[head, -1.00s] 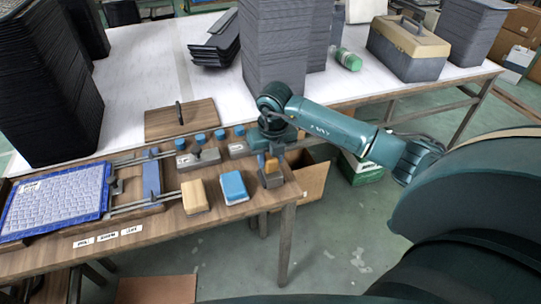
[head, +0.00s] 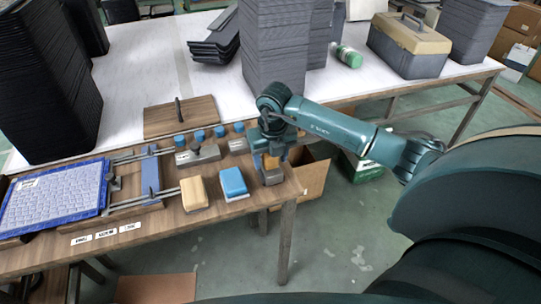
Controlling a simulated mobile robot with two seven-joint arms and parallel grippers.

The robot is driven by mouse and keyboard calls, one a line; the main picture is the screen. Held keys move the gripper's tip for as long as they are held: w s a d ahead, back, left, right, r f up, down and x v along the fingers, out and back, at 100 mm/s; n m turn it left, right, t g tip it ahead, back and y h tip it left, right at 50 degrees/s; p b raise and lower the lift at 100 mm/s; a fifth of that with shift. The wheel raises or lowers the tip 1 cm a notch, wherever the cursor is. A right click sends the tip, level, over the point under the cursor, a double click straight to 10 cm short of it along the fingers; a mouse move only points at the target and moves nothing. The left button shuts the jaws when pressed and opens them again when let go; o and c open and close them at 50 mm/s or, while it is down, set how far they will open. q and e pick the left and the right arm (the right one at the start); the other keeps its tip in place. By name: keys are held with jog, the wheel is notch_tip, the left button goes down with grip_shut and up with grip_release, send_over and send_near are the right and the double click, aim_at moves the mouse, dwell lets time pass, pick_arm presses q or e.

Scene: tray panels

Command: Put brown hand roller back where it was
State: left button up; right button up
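A brown block-like piece with a grey lower part, which looks like the brown hand roller (head: 272,177), stands on the wooden table (head: 150,245) near its right end. My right gripper (head: 271,158) points down over it, with its fingers at the sides of the upper part. The gripper hides much of the piece, and I cannot tell whether the fingers press on it. To its left are a similar blue piece (head: 233,182) and a tan piece (head: 194,193), both on the table. My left gripper is not in view.
Behind stand several blue-topped grey pieces (head: 203,152) and a wooden board with a dark handle (head: 180,118). A blue-framed panel (head: 55,198) and metal rails lie left. White labels (head: 106,234) mark the front. An open cardboard box (head: 309,180) is below the right end.

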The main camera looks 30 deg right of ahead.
jog(key=shift+r, duration=0.25)
